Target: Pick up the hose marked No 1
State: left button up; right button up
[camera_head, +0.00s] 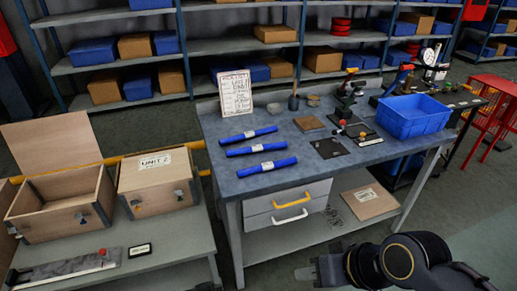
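Three blue hoses lie side by side on the grey workbench (215,133): a far one (235,139), a middle one (240,152) and a near one (284,163). Each carries a white label near its middle, too small to read, so I cannot tell which is No 1. My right gripper (306,272) is low at the bottom of the view, in front of the bench and apart from the hoses. Its fingers are small and I cannot tell whether they are open. My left gripper is not in view.
A written sign (235,93) stands behind the hoses. A blue bin (414,120), a dark plate (331,148) and a brown square (308,123) are to their right. Drawers (277,209) sit under the bench. Wooden boxes (158,185) stand on a lower table at left.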

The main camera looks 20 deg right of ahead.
aim_at(270, 146)
jog(key=i+l, duration=0.25)
jog(key=i+l+u, duration=0.15)
jog(key=l, duration=0.3)
jog(key=i+l, duration=0.35)
jog(key=i+l+u, duration=0.15)
jog(key=i+l, duration=0.3)
jog(key=l, duration=0.3)
jog(key=u, duration=0.05)
